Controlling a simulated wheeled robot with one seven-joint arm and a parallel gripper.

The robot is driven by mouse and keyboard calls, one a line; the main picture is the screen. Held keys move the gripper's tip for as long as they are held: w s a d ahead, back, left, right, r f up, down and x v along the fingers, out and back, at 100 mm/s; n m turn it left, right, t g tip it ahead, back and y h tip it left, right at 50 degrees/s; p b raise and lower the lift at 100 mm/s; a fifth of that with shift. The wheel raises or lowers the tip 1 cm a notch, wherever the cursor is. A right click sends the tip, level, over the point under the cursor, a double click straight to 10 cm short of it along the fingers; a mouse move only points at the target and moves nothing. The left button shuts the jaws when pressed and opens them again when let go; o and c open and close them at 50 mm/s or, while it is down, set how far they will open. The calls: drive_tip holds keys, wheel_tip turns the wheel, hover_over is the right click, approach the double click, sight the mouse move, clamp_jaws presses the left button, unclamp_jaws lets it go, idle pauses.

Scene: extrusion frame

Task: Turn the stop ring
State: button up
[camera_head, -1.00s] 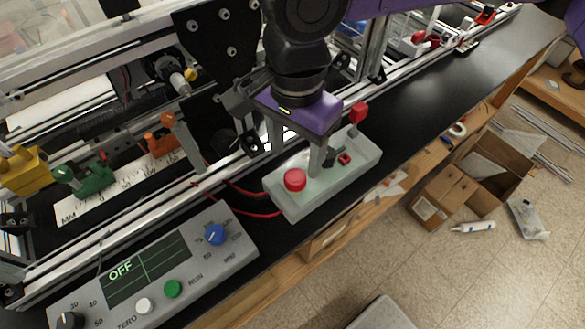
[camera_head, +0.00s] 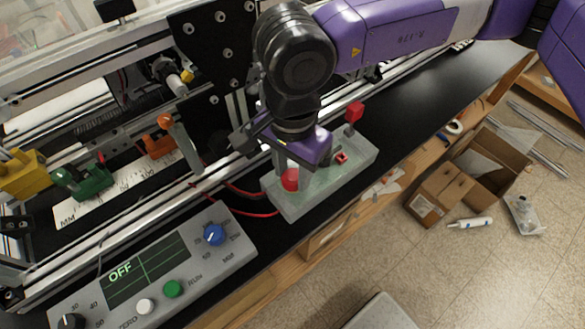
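A red stop button (camera_head: 290,183) stands on the left end of a pale green control box (camera_head: 300,205). No separate ring around it can be made out. My gripper (camera_head: 294,172) points down close over the button, its purple body (camera_head: 302,147) above the box. One finger shows just behind and left of the button. The other finger is mostly hidden under the gripper body, so I cannot tell whether the fingers are apart or touch the button.
A red-topped lever (camera_head: 354,112) and a small red switch (camera_head: 341,157) are on the box's right part. A grey panel (camera_head: 228,259) with a display reading OFF stands at lower left. Rails and clamps lie behind. The black bench top (camera_head: 420,95) is clear at right.

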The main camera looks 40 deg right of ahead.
clamp_jaws()
